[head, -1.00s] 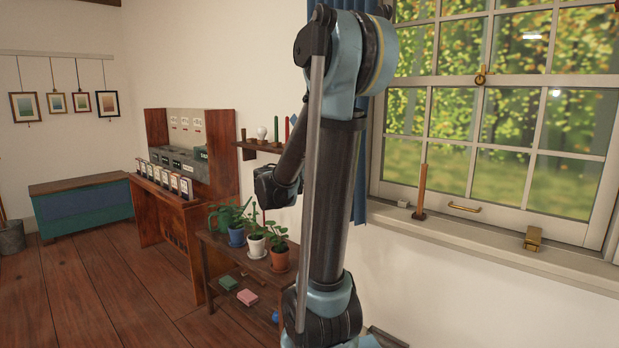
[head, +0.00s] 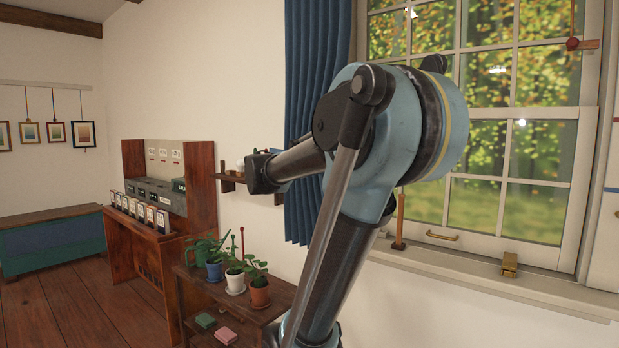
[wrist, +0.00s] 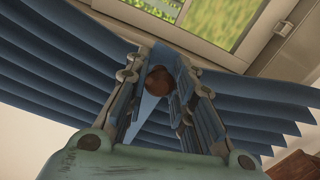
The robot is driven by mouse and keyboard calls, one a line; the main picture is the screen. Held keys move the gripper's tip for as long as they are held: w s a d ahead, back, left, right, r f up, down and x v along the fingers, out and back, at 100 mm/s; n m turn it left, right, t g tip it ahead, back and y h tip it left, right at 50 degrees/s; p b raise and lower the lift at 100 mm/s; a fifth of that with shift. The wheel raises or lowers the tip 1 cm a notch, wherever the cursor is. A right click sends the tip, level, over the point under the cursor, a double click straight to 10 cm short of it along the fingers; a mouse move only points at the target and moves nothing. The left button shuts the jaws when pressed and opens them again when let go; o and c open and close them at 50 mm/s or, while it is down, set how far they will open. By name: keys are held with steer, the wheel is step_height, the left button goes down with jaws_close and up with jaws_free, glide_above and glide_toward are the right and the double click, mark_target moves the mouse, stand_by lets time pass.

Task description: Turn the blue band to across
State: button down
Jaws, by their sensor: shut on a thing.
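In the wrist view my gripper (wrist: 157,68) reaches up between folds of blue pleated cloth (wrist: 60,65). Its two fingers stand on either side of a round brown knob (wrist: 158,80) and are shut on it. A smooth, lighter blue strip (wrist: 149,106) runs behind the knob between the fingers; it looks like the blue band, slanted slightly from vertical in this view. The fingers hide much of its edges. In the head view the blue curtain (head: 317,110) hangs left of the window. My arm hides my gripper and the band there.
A small wall shelf (head: 232,183) is left of the curtain. Potted plants (head: 260,292) stand on a low table below. The floor at left is clear.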

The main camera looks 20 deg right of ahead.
steer(key=shift+w+a+r+n, duration=0.15)
steer(key=shift+r+n, duration=0.45)
steer(key=shift+r, duration=0.5)
steer(key=c, duration=1.3)
jaws_free()
steer(key=shift+w, duration=0.1)
steer(key=shift+c, duration=0.2)
steer(key=v, duration=1.2)
steer(key=shift+f, duration=0.15)
